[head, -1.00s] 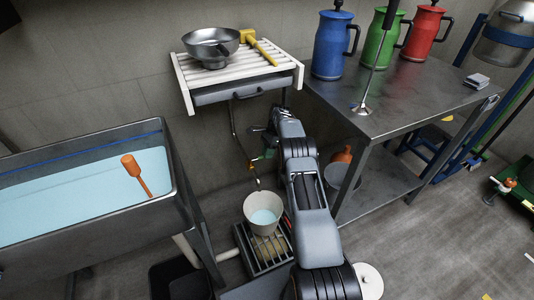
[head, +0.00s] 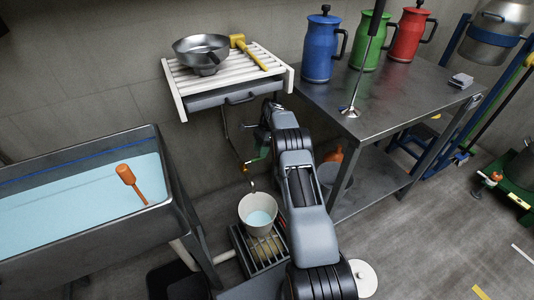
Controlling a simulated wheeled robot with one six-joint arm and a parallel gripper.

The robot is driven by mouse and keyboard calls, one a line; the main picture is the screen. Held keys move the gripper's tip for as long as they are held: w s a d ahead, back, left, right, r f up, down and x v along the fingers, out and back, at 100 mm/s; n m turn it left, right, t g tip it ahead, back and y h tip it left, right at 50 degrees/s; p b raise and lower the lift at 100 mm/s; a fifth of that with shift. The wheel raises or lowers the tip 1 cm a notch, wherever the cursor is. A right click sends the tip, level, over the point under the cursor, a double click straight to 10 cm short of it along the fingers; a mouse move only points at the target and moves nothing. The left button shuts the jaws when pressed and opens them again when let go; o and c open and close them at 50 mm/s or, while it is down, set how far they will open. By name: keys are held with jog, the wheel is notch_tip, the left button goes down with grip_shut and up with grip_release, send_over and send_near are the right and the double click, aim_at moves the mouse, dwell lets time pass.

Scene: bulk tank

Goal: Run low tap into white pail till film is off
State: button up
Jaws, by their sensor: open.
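The white pail (head: 246,212) stands upright on a slatted floor grate, with pale blue liquid (head: 260,219) inside. The low tap (head: 246,166) is a thin pipe coming down the wall, with a small green part near it. Its pale spout end (head: 252,184) is above the pail's rim. I cannot make out a stream between them. My gripper (head: 257,140) is open beside the tap's green part, largely hidden by my arm; I cannot tell whether it touches. Whether film lies on the liquid is too small to tell.
A steel tank (head: 176,206) of blue liquid with an orange float-like tool (head: 130,182) stands left. A white slatted rack (head: 181,88) with a steel bowl (head: 201,50) hangs above. A steel table (head: 385,95) with blue, green and red jugs stands right.

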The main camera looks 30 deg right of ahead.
jog(key=s+a+r+p, duration=0.2)
jog(key=s+r+p, duration=0.2)
jog(key=s+r, duration=0.4)
jog(key=shift+s+a+r, duration=0.35)
jog(key=shift+s+r, duration=0.05)
jog(key=shift+s, duration=2.05)
